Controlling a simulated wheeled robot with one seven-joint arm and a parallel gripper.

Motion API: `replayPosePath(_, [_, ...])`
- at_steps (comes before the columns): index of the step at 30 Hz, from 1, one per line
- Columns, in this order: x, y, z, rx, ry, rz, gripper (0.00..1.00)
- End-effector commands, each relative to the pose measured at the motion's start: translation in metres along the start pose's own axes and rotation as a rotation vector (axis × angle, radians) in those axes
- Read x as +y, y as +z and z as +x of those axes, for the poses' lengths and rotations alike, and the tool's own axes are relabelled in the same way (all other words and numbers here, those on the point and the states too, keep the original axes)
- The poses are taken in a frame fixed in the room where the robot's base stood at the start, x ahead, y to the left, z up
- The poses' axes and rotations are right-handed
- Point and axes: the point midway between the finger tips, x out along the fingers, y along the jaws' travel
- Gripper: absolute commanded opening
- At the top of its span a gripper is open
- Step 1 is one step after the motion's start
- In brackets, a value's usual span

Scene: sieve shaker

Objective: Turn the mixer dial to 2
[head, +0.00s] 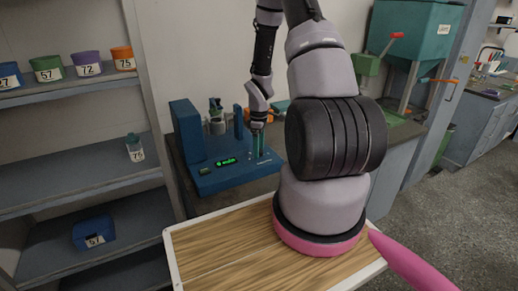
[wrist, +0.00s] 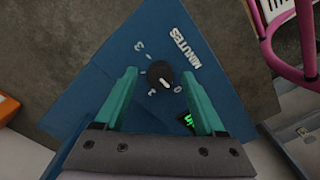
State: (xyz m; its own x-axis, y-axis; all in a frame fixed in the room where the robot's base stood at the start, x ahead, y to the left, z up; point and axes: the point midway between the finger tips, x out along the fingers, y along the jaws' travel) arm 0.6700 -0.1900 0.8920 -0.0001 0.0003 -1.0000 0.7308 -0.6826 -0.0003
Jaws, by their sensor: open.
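The mixer is a blue machine (head: 232,178) on a counter, with a green lit display (head: 226,162) on its front panel. In the wrist view its dial (wrist: 160,74) is a round black knob beside the word MINUTES. White numerals ring it: a 3 at upper left, a 0 at lower right and a less clear numeral below. A white mark on the dial points to lower right, roughly toward the 0. My gripper (wrist: 158,75) is open, one teal finger on each side of the dial, with gaps visible. It also shows in the head view (head: 257,145), over the panel's right part.
Posts rise from the machine beside the gripper. Shelves (head: 80,200) with numbered containers stand at the left. A wooden tabletop (head: 220,245) is in front. A teal hopper machine (head: 415,35) stands at the back right, with grey floor at the right.

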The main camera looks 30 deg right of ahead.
Motion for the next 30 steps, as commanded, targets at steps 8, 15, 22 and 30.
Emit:
replayPosePath(8, [-0.0001, -0.0001, 0.0034, 0.000, 0.000, 0.000, 0.72])
replayPosePath(15, [-0.0002, 0.0000, 0.0032, 0.000, 0.000, 0.000, 0.00])
replayPosePath(22, [-0.0001, -0.0001, 0.0031, 0.000, 0.000, 0.010, 0.00])
replayPosePath(30, [-0.0001, -0.0002, 0.0030, 0.000, 0.001, 0.112, 0.00])
